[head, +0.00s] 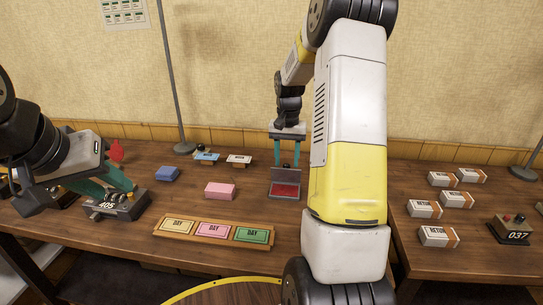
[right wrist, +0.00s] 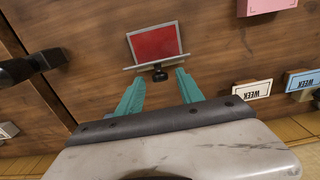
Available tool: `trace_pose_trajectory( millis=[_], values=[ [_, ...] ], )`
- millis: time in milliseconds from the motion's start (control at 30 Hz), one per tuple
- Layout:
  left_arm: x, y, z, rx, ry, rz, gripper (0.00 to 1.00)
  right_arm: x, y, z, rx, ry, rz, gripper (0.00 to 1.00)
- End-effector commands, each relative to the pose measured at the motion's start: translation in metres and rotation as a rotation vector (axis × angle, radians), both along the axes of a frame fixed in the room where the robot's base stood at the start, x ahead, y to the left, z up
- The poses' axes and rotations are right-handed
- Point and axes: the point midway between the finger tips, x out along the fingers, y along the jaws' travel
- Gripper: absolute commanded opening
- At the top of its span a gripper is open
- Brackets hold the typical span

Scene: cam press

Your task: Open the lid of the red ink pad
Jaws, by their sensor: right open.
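The red ink pad (head: 285,190) sits on the table in front of my right gripper. Its grey lid (head: 285,174) stands upright at the back edge, and the red surface is uncovered. The right wrist view also shows the red pad (right wrist: 155,43), with the lid (right wrist: 150,68) seen nearly edge-on and a dark knob (right wrist: 159,75) on it. My right gripper (head: 286,163) is open, its teal fingertips on either side of the knob, apart from it. My left gripper (head: 118,191) has its teal fingers spread at the 405 counter (head: 108,207); whether they touch it is unclear.
A pink block (head: 220,191), a blue block (head: 167,174) and a wooden tray (head: 164,238) with DAY cards lie left of the pad. Several RETURN boxes (head: 437,236) and the 037 counter (head: 514,230) stand at the right. My right arm hides the table's middle right.

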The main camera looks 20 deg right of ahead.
Motion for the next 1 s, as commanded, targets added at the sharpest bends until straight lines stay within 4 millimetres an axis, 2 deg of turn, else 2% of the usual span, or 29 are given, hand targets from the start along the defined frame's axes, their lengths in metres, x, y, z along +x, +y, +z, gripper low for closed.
trace_pose_trajectory(
  millis=[133, 400, 433, 600, 667, 1000],
  values=[
    [0.0, 0.0, 0.0, 0.0, 0.0, 0.0, 0.36, -0.0005, 0.0004, -0.012, 0.0, 0.001, 0.0, 0.44],
    [0.0001, 0.0, -0.0001, 0.0, 0.0, 0.0, 0.36, -0.0002, 0.0004, -0.0139, 0.001, 0.0, 0.0, 0.44],
    [0.0001, 0.0, -0.0001, 0.0, 0.0, 0.0, 0.36, -0.0002, 0.0004, -0.0138, 0.001, 0.0, 0.0, 0.42],
    [0.0001, 0.0, -0.0001, 0.0, 0.0, 0.0, 0.36, -0.0002, 0.0004, -0.0137, 0.001, 0.0, 0.0, 0.09],
    [0.0001, 0.0, -0.0001, 0.0, 0.0, 0.0, 0.36, -0.0002, 0.0004, -0.0136, 0.001, 0.0, 0.0, 0.0],
    [0.0001, 0.0, -0.0001, 0.0, 0.0, 0.0, 0.36, -0.0001, 0.0004, -0.0134, 0.0, -0.001, 0.0, 0.0]
  ],
)
